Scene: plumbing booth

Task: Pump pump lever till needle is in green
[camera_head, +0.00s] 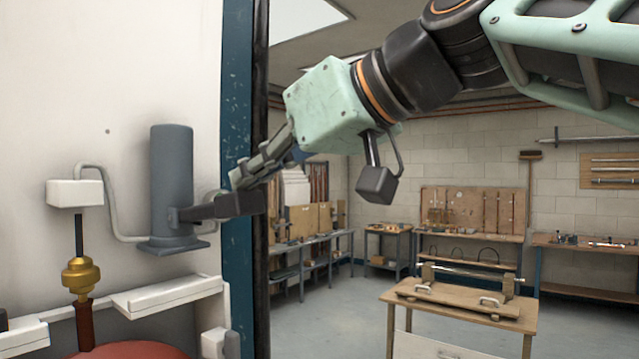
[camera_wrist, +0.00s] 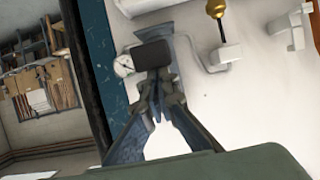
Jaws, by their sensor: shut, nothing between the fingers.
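The grey pump cylinder (camera_head: 170,185) is upright on the white wall panel, left in the head view. Its dark pump lever (camera_head: 225,206) sticks out to the right, about level. In the wrist view the lever's end is a dark block (camera_wrist: 152,54). My gripper (camera_head: 238,180) is just above the lever's outer end, with its fingers together and empty. Its fingertips show close to the lever in the wrist view (camera_wrist: 158,92); I cannot tell whether they touch. A small round white dial (camera_wrist: 123,66) is beside the lever in the wrist view; its needle is too small to read.
A bent pipe (camera_head: 112,215) joins the pump to a white box (camera_head: 74,193) above a brass fitting (camera_head: 80,276). A white ledge (camera_head: 170,297) runs below the pump. A blue post (camera_head: 236,100) edges the panel. A wooden table (camera_head: 460,312) stands away to the right.

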